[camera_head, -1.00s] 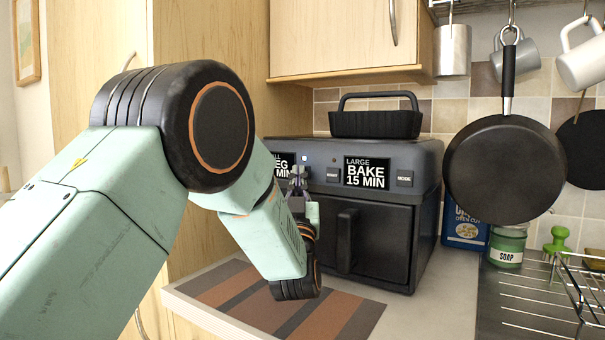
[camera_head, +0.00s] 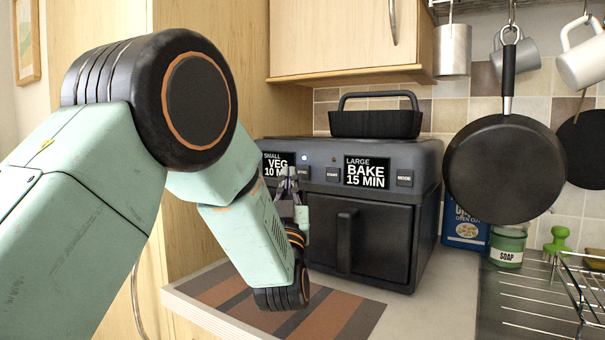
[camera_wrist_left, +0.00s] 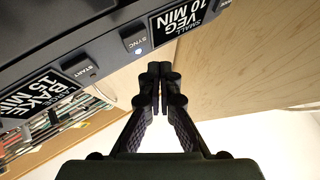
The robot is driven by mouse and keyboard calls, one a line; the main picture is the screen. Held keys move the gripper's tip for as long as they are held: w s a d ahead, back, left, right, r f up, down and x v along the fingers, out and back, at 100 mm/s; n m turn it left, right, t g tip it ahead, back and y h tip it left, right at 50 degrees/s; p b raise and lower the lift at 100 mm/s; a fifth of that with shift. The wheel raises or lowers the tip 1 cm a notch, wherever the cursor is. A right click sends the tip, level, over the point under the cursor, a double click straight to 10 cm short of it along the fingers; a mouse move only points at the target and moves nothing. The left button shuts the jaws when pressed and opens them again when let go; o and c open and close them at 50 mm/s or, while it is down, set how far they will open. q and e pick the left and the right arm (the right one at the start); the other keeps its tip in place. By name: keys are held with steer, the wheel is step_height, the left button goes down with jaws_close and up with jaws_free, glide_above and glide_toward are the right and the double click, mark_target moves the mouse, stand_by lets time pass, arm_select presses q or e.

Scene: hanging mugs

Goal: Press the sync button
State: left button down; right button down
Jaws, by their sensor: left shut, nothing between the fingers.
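The dark air fryer (camera_head: 415,165) stands on the counter, its front panel facing me. The small sync button (camera_head: 303,172) is on the panel, between the "VEG 10 MIN" display (camera_head: 277,164) and the start button (camera_head: 332,174). In the left wrist view the sync button (camera_wrist_left: 133,37) shows its label upside down, with a lit spot beside it. My left gripper (camera_head: 291,173) is shut and empty, just left of the sync button in the head view. In the left wrist view its fingertips (camera_wrist_left: 160,69) are close to the panel; I cannot tell whether they touch it. My right gripper is not in view.
The "BAKE 15 MIN" display (camera_head: 367,172) and mode button (camera_head: 405,178) are to the right. A black tray (camera_head: 376,123) sits on top of the fryer. A striped mat (camera_head: 340,318) lies in front. A pan (camera_head: 505,170) hangs at the right.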

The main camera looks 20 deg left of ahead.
arm_select(q)
steer(key=shift+s+a, duration=0.2)
steer(key=shift+s, duration=1.35)
